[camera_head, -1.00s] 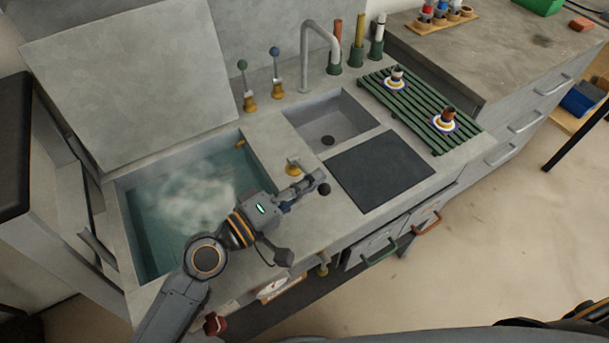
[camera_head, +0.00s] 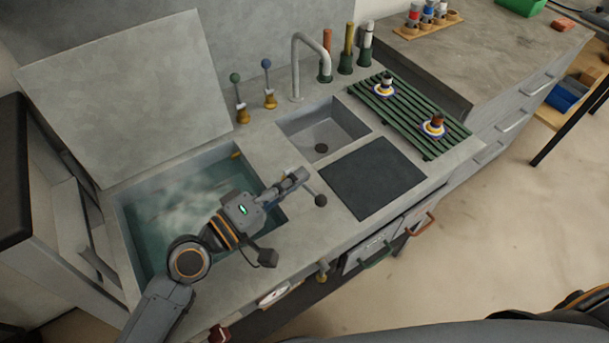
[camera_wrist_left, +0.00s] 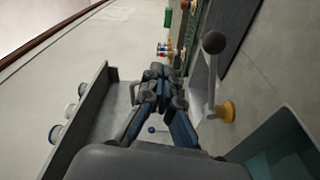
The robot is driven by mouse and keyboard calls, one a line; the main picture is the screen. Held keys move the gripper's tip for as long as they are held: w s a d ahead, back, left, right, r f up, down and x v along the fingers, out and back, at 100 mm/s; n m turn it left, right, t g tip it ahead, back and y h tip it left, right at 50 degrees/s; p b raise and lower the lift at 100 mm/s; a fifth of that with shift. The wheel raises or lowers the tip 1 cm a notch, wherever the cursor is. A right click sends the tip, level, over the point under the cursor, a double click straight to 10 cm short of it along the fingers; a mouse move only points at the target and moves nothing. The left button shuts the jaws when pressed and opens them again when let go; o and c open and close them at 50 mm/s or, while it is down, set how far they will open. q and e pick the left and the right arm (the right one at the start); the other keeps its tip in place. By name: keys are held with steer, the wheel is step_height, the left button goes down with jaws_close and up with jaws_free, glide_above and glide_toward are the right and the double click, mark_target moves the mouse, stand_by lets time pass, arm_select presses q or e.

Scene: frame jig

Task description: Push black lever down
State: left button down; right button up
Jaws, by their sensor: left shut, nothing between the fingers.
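The black lever's round knob (camera_head: 320,200) shows at the front of the counter, just right of and below my left gripper (camera_head: 301,176). In the head view my gripper hides the lever's base. In the left wrist view the black knob (camera_wrist_left: 214,42), pale rod and gold base (camera_wrist_left: 226,111) stand to the right of my left gripper's fingers (camera_wrist_left: 158,75). The left gripper is shut and empty, above the counter. I cannot tell whether it touches the lever. My right gripper is not in view.
A water-filled basin (camera_head: 140,215) lies left of the lever, a small sink (camera_head: 320,132) behind, and a dark plate (camera_head: 372,178) to the right. Green-knobbed (camera_head: 237,90) and blue-knobbed (camera_head: 267,78) levers stand at the back. A green slatted rack (camera_head: 405,115) is on the right.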

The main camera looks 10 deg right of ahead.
arm_select(q)
steer(key=b+v, duration=0.3)
steer(key=v, duration=0.4)
steer(key=shift+a+f, duration=0.3)
steer(key=shift+f, duration=0.05)
steer(key=shift+s+d, duration=0.1)
